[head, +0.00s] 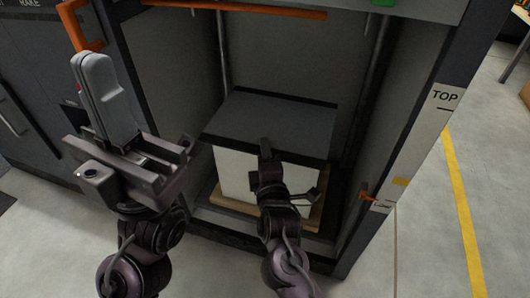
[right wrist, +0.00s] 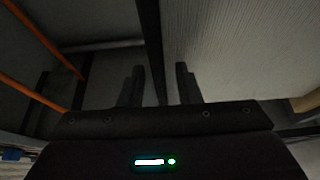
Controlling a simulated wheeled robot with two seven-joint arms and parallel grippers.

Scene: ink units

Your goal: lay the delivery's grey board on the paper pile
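In the head view, a dark grey board (head: 270,118) with black edge strips lies flat on top of a white paper pile (head: 232,172) inside the open cabinet bay. My right gripper (head: 265,150) is at the pile's front, at the board's front edge. In the right wrist view, its fingers (right wrist: 160,85) are apart, with a dark strip, seemingly the board's edge, between them. The pale pile side (right wrist: 235,45) is to the right there. Contact cannot be told.
The pile stands on a wooden pallet (head: 232,204) in the bay. An orange bar (head: 240,8) crosses the bay's top, and an orange handle (head: 80,25) is at the left. The right post (head: 405,130) bears a TOP label. Open floor with a yellow line (head: 460,210) lies right.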

